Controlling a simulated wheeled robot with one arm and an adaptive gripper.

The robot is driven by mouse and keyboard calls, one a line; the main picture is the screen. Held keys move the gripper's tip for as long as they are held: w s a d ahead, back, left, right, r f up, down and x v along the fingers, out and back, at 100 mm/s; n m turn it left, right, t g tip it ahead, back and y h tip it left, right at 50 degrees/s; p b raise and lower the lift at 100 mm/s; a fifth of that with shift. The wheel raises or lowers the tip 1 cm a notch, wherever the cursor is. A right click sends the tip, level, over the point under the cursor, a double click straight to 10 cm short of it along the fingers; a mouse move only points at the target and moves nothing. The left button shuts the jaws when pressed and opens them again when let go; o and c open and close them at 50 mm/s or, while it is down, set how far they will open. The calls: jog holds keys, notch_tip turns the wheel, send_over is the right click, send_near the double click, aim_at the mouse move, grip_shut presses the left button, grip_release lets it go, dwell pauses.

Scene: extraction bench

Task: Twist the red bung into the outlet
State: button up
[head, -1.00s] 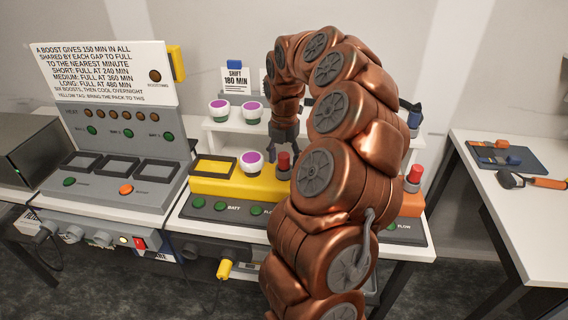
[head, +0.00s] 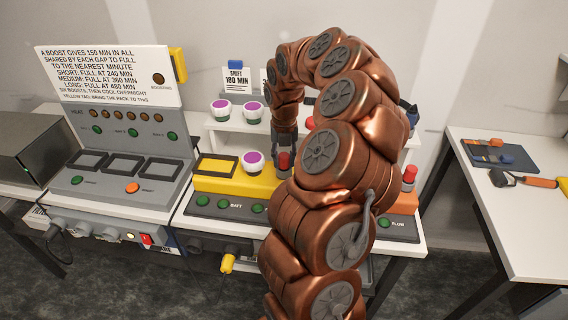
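A red bung-like cap (head: 284,163) stands upright at the right end of the yellow unit (head: 225,184) on the bench. My gripper (head: 285,150) points down at the top of this cap, and its dark fingers appear to meet or overlap it. Whether they grip it is too small to tell. A second red cap (head: 409,174) stands on the orange unit (head: 404,200) to the right of my arm. My arm hides the bench between the two units. An outlet opening cannot be made out.
A purple-topped white cup (head: 253,160) stands on the yellow unit, left of my gripper. More such cups (head: 221,108) are on the white shelf behind. A grey control panel (head: 120,150) stands left.

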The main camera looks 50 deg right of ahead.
grip_shut()
jog(key=shift+f+m+b, duration=0.2)
jog(key=shift+m+b, duration=0.85)
jog(key=shift+m, duration=0.05)
jog(key=m+b, duration=0.4)
jog(key=m, duration=0.2)
jog(key=shift+b, duration=0.3)
jog(key=o, duration=0.6)
grip_release()
jog(key=shift+r+p, duration=0.2)
jog(key=shift+p, duration=0.15)
